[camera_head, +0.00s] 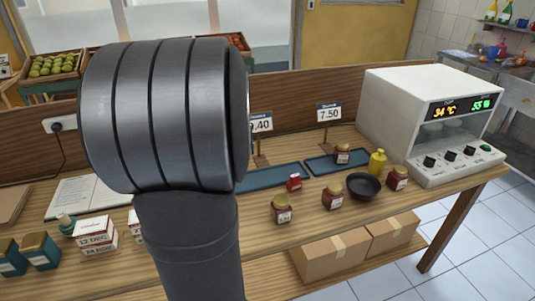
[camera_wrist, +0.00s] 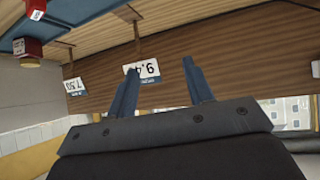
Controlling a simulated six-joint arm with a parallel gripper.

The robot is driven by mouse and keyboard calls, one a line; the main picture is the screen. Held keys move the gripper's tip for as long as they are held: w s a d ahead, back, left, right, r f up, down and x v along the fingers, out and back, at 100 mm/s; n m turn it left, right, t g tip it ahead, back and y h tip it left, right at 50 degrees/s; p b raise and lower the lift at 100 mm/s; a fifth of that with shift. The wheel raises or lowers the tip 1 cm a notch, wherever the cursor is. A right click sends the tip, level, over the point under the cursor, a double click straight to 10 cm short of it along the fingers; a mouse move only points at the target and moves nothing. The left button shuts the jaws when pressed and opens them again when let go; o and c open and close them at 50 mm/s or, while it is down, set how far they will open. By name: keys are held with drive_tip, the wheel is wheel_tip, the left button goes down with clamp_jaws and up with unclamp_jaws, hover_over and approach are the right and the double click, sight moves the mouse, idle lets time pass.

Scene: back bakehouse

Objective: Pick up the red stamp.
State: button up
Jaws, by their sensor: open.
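The red stamp (camera_head: 293,183) is a small red block with a pale patch, standing on the wooden counter at the front right corner of the left blue tray. My gripper (camera_wrist: 158,72) shows in the wrist view with its two blue fingers apart and nothing between them. It points toward the wooden back board and price signs. In the head view my arm covers the left centre and the fingers do not show. At the wrist view's upper left are two red items; the upper one (camera_wrist: 36,10) may be the stamp, but I cannot tell.
A white oven (camera_head: 415,115) bounds the right. Boxes (camera_head: 95,232) stand left.

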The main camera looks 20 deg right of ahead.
drive_tip(key=m+g+h, duration=0.2)
drive_tip(key=m+g, duration=0.7)
drive_tip(key=m, duration=0.5)
approach(295, 175)
drive_tip(key=x, duration=0.4)
drive_tip(key=shift+s+a+f, duration=0.25)
drive_tip(key=shift+s+a, duration=0.05)
drive_tip(key=shift+s, duration=0.05)
drive_tip(key=shift+w+d+x, duration=0.15)
drive_tip(key=shift+x, duration=1.35)
drive_tip(key=shift+w+d+x, duration=0.1)
drive_tip(key=shift+w+x, duration=0.05)
drive_tip(key=shift+x, duration=1.35)
drive_tip(key=shift+r, duration=0.2)
drive_tip(key=c, duration=1)
